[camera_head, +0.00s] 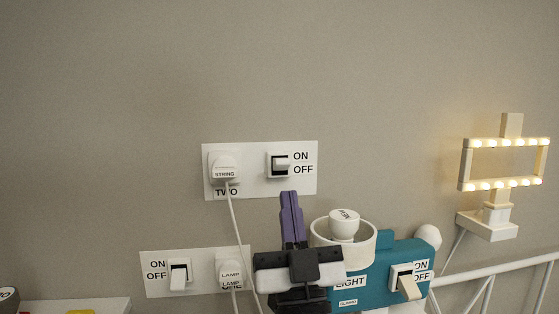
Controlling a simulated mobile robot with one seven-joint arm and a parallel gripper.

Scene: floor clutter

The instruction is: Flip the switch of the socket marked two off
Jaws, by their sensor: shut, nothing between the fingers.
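The socket plate marked TWO (246,186) is a white panel on the wall, holding a round white plug labelled STRING (224,167). Its switch (280,164) sits at the right of the plate, a white lever in a dark recess, with ON printed above OFF beside it. I cannot tell for certain which way the lever is set. My gripper (290,194) has purple fingers pointing up, closed together with nothing held. In the picture the fingertips lie just below and slightly right of the switch. Whether they touch the plate cannot be told.
A lower left plate (153,287) has a LAMP plug (230,270) and its own switch (179,274). A frame of lit bulbs (464,163) and a white rail (500,268) are farther right. The wall above is clear.

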